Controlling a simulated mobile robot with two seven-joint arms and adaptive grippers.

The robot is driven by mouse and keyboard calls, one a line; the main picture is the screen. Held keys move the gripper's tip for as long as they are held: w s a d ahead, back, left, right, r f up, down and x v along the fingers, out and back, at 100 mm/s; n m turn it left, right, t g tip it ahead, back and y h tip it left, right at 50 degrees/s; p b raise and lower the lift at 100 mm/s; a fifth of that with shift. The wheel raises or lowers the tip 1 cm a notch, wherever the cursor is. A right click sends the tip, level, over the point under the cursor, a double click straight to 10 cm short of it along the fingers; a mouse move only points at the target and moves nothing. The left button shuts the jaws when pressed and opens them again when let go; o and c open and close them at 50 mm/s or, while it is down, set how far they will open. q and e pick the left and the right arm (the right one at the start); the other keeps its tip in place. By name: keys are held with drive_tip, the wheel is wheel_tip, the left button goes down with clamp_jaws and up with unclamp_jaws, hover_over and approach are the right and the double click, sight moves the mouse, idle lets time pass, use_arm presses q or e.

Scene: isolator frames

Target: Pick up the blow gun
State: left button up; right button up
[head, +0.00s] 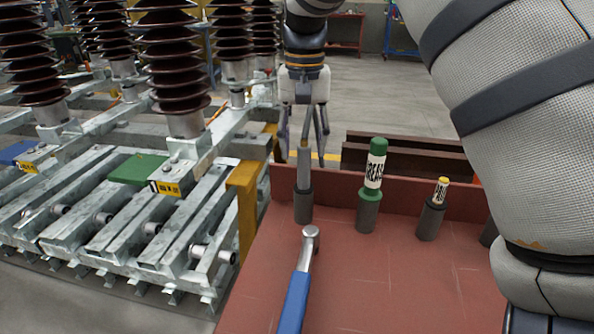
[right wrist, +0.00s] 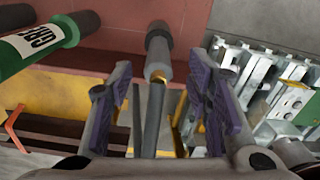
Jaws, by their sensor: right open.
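What appears to be the blow gun (head: 304,170) is a slim grey tool with a brass-coloured part. It stands upright in a dark grey round holder (head: 303,206) at the far left of the red tray. My right gripper (head: 304,140) points down over it from behind, open, with one finger on each side. In the right wrist view the tool (right wrist: 157,85) lies between the open purple-padded fingers (right wrist: 161,84), with a gap on both sides. I see no finger closed on it. My left gripper is not in view.
A green grease tube (head: 375,170) and a yellow-capped marker (head: 438,194) stand in holders to the right. A blue-handled tool (head: 297,290) lies in the red tray (head: 400,285). A steel frame with brown ribbed insulators (head: 178,65) stands close on the left.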

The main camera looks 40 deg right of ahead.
sight(304, 173)
wheel_tip(304, 173, down, 7)
drive_tip(key=shift+s, duration=0.15)
clamp_jaws()
